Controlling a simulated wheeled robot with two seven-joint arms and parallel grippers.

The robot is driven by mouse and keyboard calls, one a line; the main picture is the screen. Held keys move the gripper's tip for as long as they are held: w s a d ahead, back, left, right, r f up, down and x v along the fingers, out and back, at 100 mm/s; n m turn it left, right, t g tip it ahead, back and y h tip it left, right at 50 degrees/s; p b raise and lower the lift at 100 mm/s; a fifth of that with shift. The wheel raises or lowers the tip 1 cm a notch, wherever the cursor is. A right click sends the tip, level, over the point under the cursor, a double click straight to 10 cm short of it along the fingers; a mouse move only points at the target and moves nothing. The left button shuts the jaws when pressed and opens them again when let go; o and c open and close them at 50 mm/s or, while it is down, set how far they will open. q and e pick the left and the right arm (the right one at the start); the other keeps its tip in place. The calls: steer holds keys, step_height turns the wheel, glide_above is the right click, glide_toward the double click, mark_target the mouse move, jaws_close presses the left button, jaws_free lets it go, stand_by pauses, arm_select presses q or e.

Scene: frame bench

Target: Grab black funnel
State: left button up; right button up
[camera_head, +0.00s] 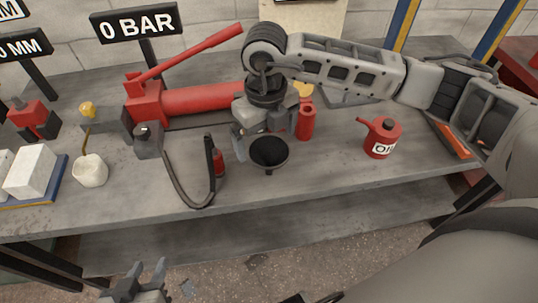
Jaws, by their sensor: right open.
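The black funnel (268,155) sits upright near the front of the grey bench, its wide round mouth facing up. My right gripper (264,138) points down just above and behind the funnel. Its jaws are open, with one finger by the funnel's left rim; the other is partly hidden. I cannot tell whether it touches the rim. My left gripper (149,268) is low at the bottom left, in front of the bench and far from the funnel, with its fingers apart and empty.
A red hand pump (200,99) with a black hose (180,189) stands left of my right gripper. A red bottle (306,122) is close behind the funnel. A red oil can (382,138) stands right. The bench (330,177) is clear right of the funnel.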

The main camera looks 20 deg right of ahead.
mark_target(269, 164)
steer(key=f, duration=0.5)
steer(key=shift+w+d+f+p, duration=0.1)
steer(key=shift+d+f+p, duration=0.2)
steer(key=shift+p, duration=0.05)
steer(key=shift+c, duration=0.3)
steer(key=c, duration=0.9)
